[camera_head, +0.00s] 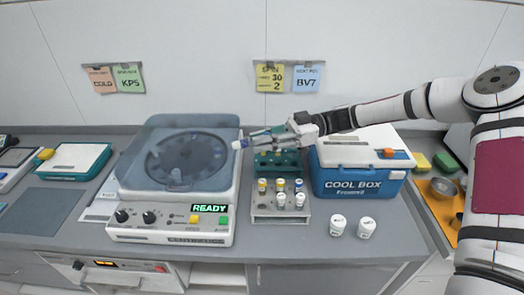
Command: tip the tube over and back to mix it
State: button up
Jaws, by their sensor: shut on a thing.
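My gripper (270,135) reaches in from the right, pointing left, above the green tube rack at the back. It is shut on a tube (241,143), whose pale, blue-tinged end sticks out to the left of the fingers. The tube lies roughly level, tipped on its side, in the air near the right edge of the centrifuge. Most of the tube is hidden by the fingers, so its contents and which end shows cannot be told.
A centrifuge (168,222) with a clear lid and a READY display stands left. A grey rack (281,213) holds several capped tubes in front of a green rack (277,168). A cool box (358,181) stands right, with two white jars (338,227) before it.

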jog(key=h, duration=0.1)
jog(key=h+p, duration=0.1)
jog(key=h, duration=0.1)
jog(key=shift+s+r+t, duration=0.2)
jog(key=shift+r+t, duration=0.05)
jog(key=shift+t, duration=0.15)
jog(key=h, duration=0.2)
jog(key=t+h+p, duration=0.1)
jog(key=h, duration=0.2)
jog(key=shift+w+a+f+t, duration=0.1)
jog(key=shift+t, duration=0.2)
jog(key=h, duration=0.2)
jog(key=t+h+b, duration=0.1)
jog(key=h, duration=0.2)
jog(key=shift+w+f+t+h, duration=0.15)
jog(key=shift+f+t+h, duration=0.05)
jog(key=shift+t+h, duration=0.1)
jog(key=shift+t+h+b, duration=0.3)
jog(key=shift+h+b, duration=0.6)
jog(key=shift+h, duration=0.6)
